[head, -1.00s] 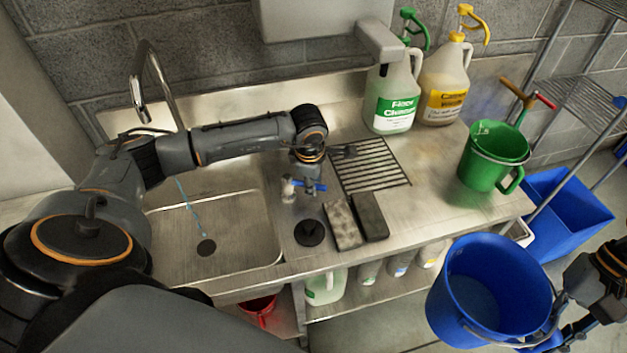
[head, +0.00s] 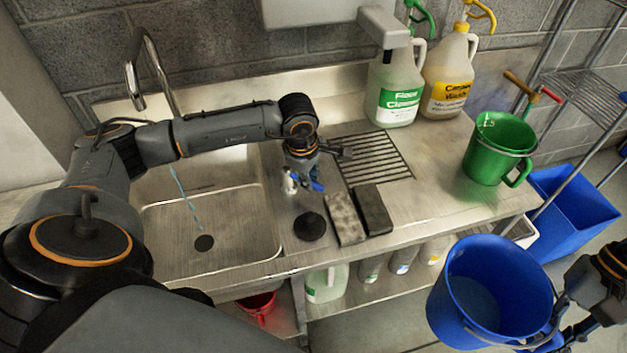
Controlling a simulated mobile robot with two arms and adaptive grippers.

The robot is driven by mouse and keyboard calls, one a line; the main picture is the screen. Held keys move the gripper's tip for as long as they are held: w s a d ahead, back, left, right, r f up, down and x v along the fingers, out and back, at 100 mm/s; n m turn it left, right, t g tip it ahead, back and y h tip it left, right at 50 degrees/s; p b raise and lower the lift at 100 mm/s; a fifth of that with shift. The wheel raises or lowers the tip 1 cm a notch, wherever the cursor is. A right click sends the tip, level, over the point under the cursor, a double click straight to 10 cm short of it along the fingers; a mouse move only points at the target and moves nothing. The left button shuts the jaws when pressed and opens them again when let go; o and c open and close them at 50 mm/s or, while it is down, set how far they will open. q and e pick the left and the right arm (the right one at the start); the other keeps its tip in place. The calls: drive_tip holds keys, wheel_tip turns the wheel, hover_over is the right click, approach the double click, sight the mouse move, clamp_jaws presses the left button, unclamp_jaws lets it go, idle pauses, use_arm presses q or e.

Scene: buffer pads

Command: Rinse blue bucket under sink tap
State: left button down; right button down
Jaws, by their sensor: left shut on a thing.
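The blue bucket (head: 490,292) is empty as far as I see and hangs in the air in front of the counter's right part. My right gripper (head: 566,318), partly cut off at the right edge, is shut on its wire handle. The sink basin (head: 230,235) is at the left with a curved tap (head: 150,65) above it. A thin stream of water (head: 186,200) falls toward the drain. My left arm crosses the basin and hides part of the stream. My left gripper (head: 303,178) is shut on a small blue tap lever (head: 318,186) right of the basin.
Two jugs, green-labelled (head: 398,85) and yellow-labelled (head: 447,75), stand at the back. A dark sponge (head: 373,209) and grey sponge (head: 344,216) lie in the middle. A blue bin (head: 575,208) and wire rack are right.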

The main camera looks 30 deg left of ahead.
use_arm(q)
drive_tip(key=s+m+b, duration=0.1)
drive_tip(key=m+b, duration=0.1)
drive_tip(key=b, duration=0.1)
drive_tip(key=s+a+m+h+b, duration=0.1)
drive_tip(key=s+m+b, duration=0.1)
drive_tip(key=m, duration=0.1)
drive_tip(key=shift+s+f+b, duration=0.1)
drive_tip(key=shift+f+b, duration=0.1)
drive_tip(key=shift+b, duration=0.2)
drive_tip(key=m+b, duration=0.1)
drive_tip(key=s+m+b, duration=0.1)
drive_tip(key=shift+s+a+r+m, duration=0.1)
drive_tip(key=shift+a+r+m, duration=0.05)
drive_tip(key=shift+a+m, duration=0.25)
drive_tip(key=shift+s+a+r+m+g+h+b, duration=0.1)
drive_tip(key=shift+s+a+m+g+h+b, duration=0.15)
drive_tip(key=shift+m+b, duration=0.2)
drive_tip(key=shift+w, duration=0.1)
drive_tip(key=c, duration=1.3)
unclamp_jaws()
drive_tip(key=r, duration=0.4)
drive_tip(key=s+a+r, duration=0.1)
drive_tip(key=r, duration=0.3)
drive_tip(key=s+r, duration=0.1)
drive_tip(key=r, duration=0.2)
drive_tip(key=shift+a+r, duration=0.25)
drive_tip(key=shift+r, duration=0.15)
